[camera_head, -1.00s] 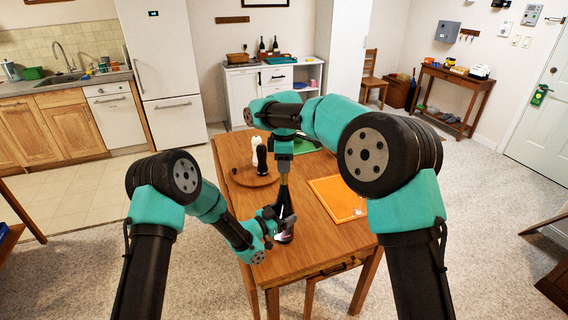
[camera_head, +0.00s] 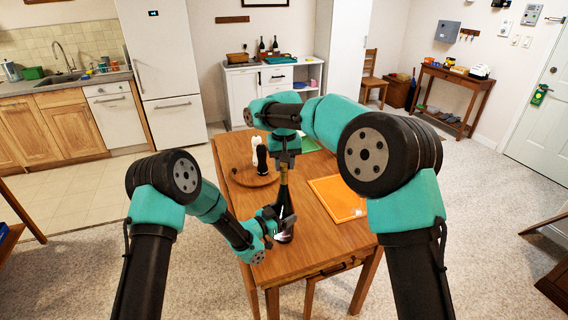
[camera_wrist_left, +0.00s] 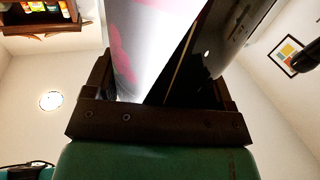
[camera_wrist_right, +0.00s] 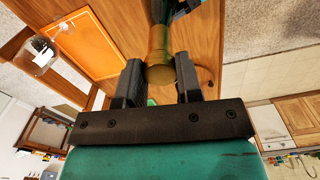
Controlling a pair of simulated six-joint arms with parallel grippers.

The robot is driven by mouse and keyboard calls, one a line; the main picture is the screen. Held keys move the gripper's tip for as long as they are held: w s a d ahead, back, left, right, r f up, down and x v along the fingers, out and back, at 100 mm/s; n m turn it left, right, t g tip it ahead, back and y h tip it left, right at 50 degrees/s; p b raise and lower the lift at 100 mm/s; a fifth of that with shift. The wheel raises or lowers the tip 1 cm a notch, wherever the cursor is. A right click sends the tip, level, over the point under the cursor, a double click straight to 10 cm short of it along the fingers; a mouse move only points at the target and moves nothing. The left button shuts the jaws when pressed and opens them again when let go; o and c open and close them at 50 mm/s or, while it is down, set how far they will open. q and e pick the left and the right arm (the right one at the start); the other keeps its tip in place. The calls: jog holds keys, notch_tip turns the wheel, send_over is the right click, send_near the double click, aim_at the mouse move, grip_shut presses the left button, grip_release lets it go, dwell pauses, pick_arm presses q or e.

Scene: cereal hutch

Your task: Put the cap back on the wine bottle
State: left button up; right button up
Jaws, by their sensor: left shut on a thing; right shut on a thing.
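The dark wine bottle (camera_head: 284,210) stands upright near the front of the wooden table. My left gripper (camera_head: 272,222) is shut around its body from the left. The left wrist view shows the dark glass (camera_wrist_left: 215,40) and the white and pink label (camera_wrist_left: 140,45) between the jaws. My right gripper (camera_head: 284,168) points down from above the bottle, its fingers shut on the gold-brown cap (camera_wrist_right: 159,60) at the bottle's top. The cap lines up with the neck, but I cannot tell how far it is seated.
A round wooden board (camera_head: 241,179) with a white bottle (camera_head: 255,150) and a dark one (camera_head: 262,160) lies at the back left. An orange board (camera_head: 332,192) lies right of the bottle, with a clear glass (camera_wrist_right: 42,52) near it.

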jog(key=m, duration=0.6)
jog(key=shift+m, duration=0.4)
jog(key=o, duration=1.1)
notch_tip(320, 180, up, 12)
pick_arm(q)
jog(key=o, duration=1.7)
jog(key=v, duration=1.7)
jog(key=shift+s+a+f, duration=0.1)
jog(key=shift+s+a, duration=0.05)
jog(key=shift+s, duration=0.05)
